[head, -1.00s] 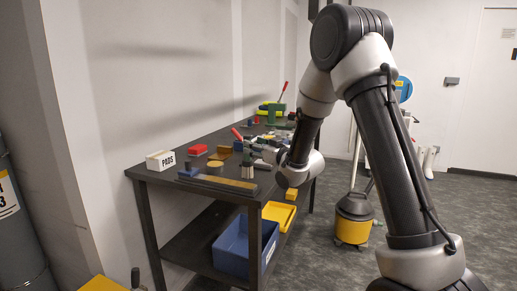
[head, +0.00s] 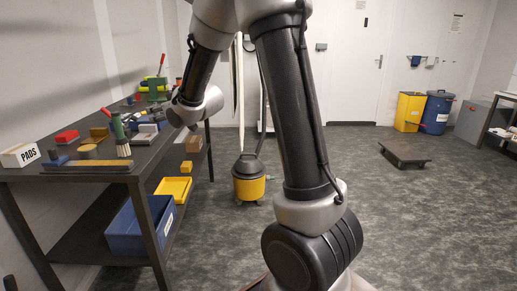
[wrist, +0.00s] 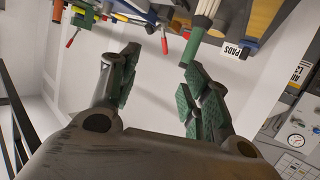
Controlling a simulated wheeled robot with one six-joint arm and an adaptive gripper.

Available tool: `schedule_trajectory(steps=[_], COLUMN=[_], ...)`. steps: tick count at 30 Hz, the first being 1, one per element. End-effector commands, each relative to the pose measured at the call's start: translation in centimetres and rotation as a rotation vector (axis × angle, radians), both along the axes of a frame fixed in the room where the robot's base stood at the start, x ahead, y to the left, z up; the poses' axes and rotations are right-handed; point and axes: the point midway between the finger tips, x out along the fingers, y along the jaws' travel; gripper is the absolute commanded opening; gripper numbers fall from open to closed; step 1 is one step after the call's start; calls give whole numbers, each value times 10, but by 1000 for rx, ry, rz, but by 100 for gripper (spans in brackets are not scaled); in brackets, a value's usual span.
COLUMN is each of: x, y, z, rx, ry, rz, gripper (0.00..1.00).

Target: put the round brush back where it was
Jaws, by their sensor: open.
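The round brush (head: 123,149) stands near the front edge of the dark bench in the head view, pale bristles down and green handle up. In the wrist view the brush (wrist: 191,47) shows at the top, its handle end close to the right finger's tip. Whether they touch I cannot tell. My gripper (wrist: 160,62) is open, with nothing between its green-padded fingers. In the head view my wrist is over the bench's right side, and the fingers are hard to make out against the tools behind the brush. The brush's former place is not marked in any view.
Blue (head: 140,230) and yellow bins sit below. A yellow-black vacuum (head: 248,180) stands right.

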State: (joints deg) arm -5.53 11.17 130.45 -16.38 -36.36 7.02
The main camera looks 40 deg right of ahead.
Motion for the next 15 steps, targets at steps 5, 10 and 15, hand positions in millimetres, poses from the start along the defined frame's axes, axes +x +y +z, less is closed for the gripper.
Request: schedule_trajectory(steps=[5, 10, 15], x=[-109, -244, -359], y=[-64, -99, -105], z=[26, 18, 0], rx=[-78, -95, -83], ry=[263, 548, 776], rz=[-168, -270, -300], gripper=[47, 47, 47])
